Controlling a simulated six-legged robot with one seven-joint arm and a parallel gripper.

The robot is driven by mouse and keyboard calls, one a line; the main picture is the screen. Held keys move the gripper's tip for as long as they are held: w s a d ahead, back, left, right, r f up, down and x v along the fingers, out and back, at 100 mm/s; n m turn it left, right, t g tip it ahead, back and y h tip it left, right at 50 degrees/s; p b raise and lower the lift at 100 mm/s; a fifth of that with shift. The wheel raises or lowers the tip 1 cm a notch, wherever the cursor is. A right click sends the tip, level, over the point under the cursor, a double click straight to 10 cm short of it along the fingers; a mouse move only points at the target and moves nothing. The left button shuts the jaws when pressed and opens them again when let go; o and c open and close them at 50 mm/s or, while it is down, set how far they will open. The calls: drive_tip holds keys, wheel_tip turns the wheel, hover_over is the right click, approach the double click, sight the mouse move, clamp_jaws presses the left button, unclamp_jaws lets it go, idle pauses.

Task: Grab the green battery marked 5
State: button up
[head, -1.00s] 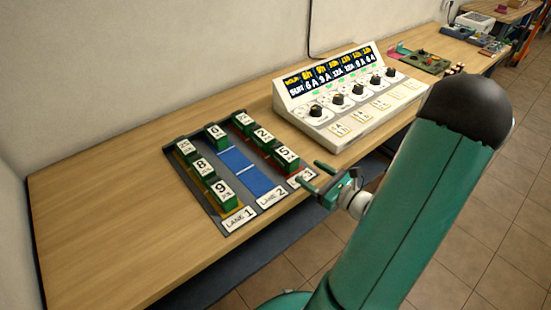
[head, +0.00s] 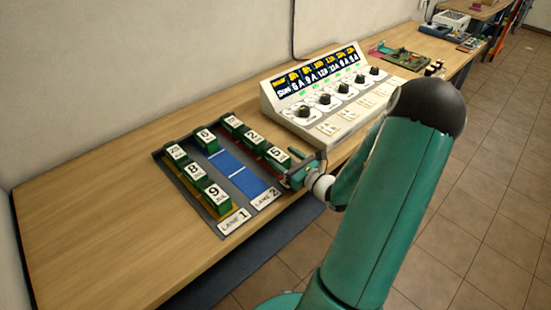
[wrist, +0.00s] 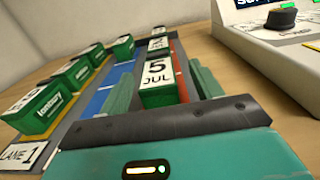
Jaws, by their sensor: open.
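The green battery marked 5 (head: 278,157) sits at the near end of the right-hand lane of the dark rack. In the wrist view the battery (wrist: 159,84) shows its white top label reading 5 and JUL. My gripper (head: 293,171) is open at the near end of that battery. In the wrist view the fingers of my gripper (wrist: 160,72) lie on either side of the battery, with gaps visible beside it. Whether the fingers are down level with its sides is hard to tell. The battery's lower near part is hidden by my gripper's body.
The battery marked 2 (head: 255,138) stands behind it in the same lane. Lane 1 holds batteries such as the one marked 9 (head: 217,197). The blue middle lane (head: 236,172) is mostly empty. A white charger console (head: 330,100) stands on the table to the right.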

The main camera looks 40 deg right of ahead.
sight(276, 152)
drive_tip(key=w, duration=0.4)
drive_tip(key=shift+a+f, duration=0.1)
drive_tip(key=shift+a, duration=0.1)
clamp_jaws()
drive_tip(key=shift+w, duration=0.1)
